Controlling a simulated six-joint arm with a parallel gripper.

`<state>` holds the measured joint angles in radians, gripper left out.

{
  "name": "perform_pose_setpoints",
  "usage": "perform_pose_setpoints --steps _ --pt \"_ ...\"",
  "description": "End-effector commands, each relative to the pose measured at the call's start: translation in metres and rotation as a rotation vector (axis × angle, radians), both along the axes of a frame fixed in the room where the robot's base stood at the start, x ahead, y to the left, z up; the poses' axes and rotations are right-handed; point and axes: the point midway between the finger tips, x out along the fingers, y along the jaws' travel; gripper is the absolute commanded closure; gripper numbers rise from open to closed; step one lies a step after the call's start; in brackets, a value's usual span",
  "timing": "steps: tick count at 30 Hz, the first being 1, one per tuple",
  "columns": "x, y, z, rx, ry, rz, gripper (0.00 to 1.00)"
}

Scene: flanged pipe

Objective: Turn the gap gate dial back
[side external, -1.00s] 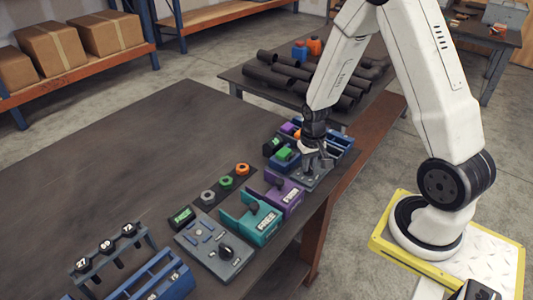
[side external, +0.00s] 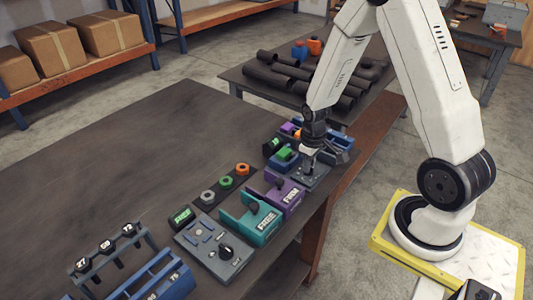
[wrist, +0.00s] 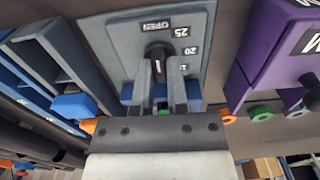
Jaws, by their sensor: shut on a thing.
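The gap gate dial (wrist: 157,49) is a black knob with a white pointer mark on a grey panel (wrist: 118,42). The panel carries labels reading OPEN, 25, 20 and a partly hidden one below. In the side external view my gripper (side external: 308,164) stands over the grey panel (side external: 313,180), and the dial is hidden there.
A purple fixture (side external: 286,197) and a teal fixture (side external: 250,222) stand close along the table edge. Another grey panel with a black knob (side external: 226,253) is nearer the camera. Blue trays and a green block (side external: 285,154) lie behind my gripper.

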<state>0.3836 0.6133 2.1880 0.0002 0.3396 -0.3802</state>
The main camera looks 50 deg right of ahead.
Motion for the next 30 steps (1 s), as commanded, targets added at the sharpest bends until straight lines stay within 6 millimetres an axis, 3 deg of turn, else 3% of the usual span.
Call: perform_pose_setpoints --steps 13,14,15,17,30 --pt "-0.0009 0.0 0.0001 0.001 0.003 0.022 1.0" --pt "-0.0009 0.0 0.0001 0.001 0.003 0.022 0.76" --pt "-0.0009 0.0 0.0 0.001 0.003 0.021 0.63" --pt "-0.0008 0.0 0.0 0.0 0.002 0.021 0.47" --pt "-0.0001 -0.0001 0.0024 0.0 0.0 0.019 0.47"
